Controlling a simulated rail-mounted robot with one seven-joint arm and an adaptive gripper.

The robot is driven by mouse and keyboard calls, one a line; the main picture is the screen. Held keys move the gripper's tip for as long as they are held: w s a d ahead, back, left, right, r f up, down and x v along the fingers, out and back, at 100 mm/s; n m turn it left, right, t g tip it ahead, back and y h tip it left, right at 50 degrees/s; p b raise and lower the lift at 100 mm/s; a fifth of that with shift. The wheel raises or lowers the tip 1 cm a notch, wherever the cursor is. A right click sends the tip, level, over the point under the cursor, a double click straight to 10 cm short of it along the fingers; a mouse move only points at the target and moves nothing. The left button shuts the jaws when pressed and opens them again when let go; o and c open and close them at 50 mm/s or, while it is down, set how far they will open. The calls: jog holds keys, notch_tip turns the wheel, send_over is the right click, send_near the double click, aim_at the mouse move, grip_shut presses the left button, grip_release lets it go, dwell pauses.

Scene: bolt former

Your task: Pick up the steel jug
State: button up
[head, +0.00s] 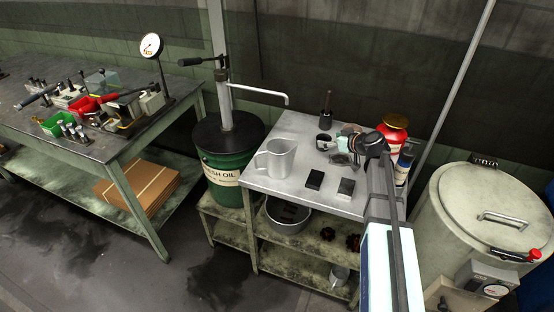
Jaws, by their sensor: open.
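A grey jug (276,159) with a handle on its left stands upright on the front left of the light grey metal table (292,184). My gripper (328,149) is over the same table, to the right of the jug and apart from it. It points left, and its jaws are open with nothing seen between them.
Two dark blocks (315,179) lie on the table front. A dark upright tool (326,109), red container (394,128) and blue-labelled bottle (404,164) are at the back and right. A green oil drum (228,184) with a pump stands left, a lidded drum (477,220) right.

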jog(key=shift+c, duration=0.4)
jog(key=c, duration=1.1)
